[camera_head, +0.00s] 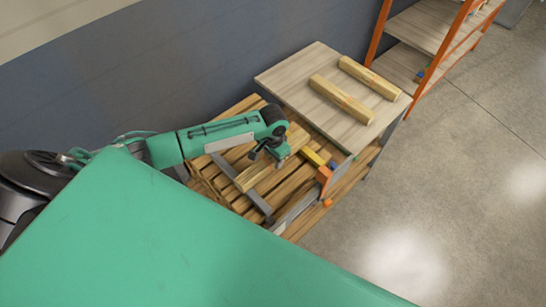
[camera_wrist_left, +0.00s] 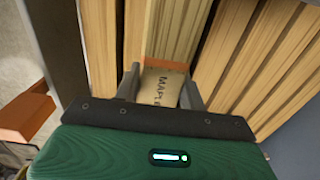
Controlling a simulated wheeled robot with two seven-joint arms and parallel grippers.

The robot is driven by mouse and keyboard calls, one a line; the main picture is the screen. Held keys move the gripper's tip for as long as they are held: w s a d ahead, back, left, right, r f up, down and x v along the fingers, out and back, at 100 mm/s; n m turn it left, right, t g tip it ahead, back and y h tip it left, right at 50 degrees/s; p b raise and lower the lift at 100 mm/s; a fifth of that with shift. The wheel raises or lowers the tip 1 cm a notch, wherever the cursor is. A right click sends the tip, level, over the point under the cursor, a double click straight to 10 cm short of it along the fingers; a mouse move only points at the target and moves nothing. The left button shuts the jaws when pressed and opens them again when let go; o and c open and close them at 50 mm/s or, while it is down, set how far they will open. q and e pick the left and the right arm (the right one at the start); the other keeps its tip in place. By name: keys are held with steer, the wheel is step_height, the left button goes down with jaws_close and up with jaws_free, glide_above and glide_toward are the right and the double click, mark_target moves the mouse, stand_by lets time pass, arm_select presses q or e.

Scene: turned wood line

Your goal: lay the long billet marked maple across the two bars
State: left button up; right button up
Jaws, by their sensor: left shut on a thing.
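The maple billet (camera_wrist_left: 160,88) shows in the left wrist view, with the lettering "MAPLE" partly readable and an orange band beyond it. My left gripper (camera_wrist_left: 161,92) is shut on it, one finger at each side. In the head view the gripper (camera_head: 268,152) is over the slatted wood stack, and a pale billet (camera_head: 257,174) shows under it. I cannot tell whether the billet is clear of the wood below. The two bars (camera_head: 342,100) (camera_head: 369,78) lie parallel and apart on a pale table top, right of the gripper. My right gripper is not in view.
The stack (camera_head: 215,170) has grey metal strips around it. An orange-framed shelf (camera_head: 425,40) stands behind right. Open floor lies at right.

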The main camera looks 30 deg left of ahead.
arm_select(q)
steer(key=o, duration=1.3)
steer(key=shift+f, duration=0.1)
steer(key=shift+c, duration=0.2)
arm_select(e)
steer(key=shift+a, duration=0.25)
arm_select(q)
step_height(320, 180, up, 12)
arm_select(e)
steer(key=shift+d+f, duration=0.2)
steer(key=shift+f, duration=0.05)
